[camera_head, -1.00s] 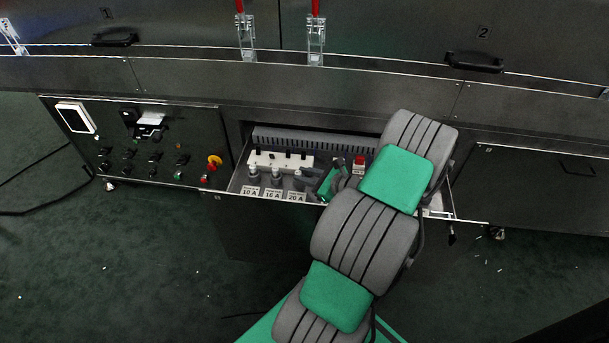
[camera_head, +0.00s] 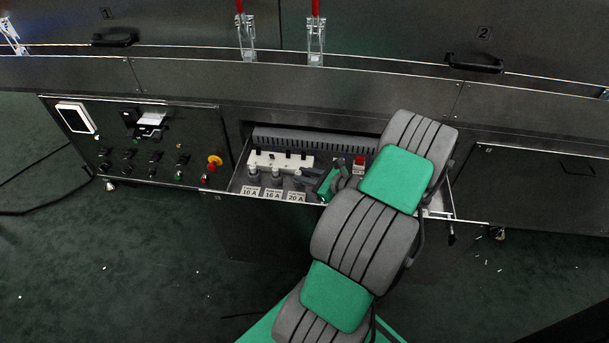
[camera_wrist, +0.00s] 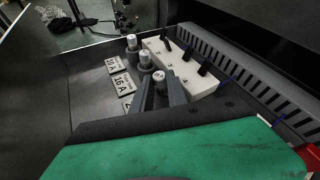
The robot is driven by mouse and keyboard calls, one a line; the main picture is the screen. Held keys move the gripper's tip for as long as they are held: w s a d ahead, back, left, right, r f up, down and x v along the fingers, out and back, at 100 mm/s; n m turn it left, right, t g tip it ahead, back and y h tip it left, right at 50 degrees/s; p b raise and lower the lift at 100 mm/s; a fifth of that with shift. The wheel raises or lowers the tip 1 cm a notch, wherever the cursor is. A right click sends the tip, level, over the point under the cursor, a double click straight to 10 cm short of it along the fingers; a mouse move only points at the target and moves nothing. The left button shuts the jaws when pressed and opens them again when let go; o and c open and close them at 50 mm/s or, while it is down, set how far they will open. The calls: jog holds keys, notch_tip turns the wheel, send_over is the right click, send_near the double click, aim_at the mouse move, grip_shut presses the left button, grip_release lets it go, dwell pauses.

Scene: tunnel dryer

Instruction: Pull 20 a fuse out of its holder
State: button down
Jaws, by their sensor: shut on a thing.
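The 20 A fuse (camera_wrist: 158,76) is a white-topped cylinder at the near end of a row of fuses in the open drawer, in the wrist view. In the head view it stands above the "20 A" label (camera_head: 296,197). My gripper (camera_wrist: 160,88) has its dark fingers around this fuse and is shut on it; it also shows in the head view (camera_head: 306,178). The lower part of the fuse and its holder are hidden by the fingers. The 16 A fuse (camera_wrist: 145,60) and the 10 A fuse (camera_wrist: 131,42) stand upright farther along the row.
A white block with black switches (camera_wrist: 190,70) runs close beside the fuses. A slotted grey duct (camera_wrist: 245,75) lies along the drawer's back. A red button (camera_head: 359,160) is right of my gripper. Drawer walls bound the space.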

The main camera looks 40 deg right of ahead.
jog(key=shift+r+p, duration=0.7)
jog(key=shift+p, duration=0.15)
dwell(0.6)
jog(key=shift+r+p, duration=0.85)
jog(key=shift+p, duration=0.1)
notch_tip(320, 180, up, 4)
jog(key=p, duration=0.3)
jog(key=shift+f+p, duration=0.2)
jog(key=shift+p, duration=0.2)
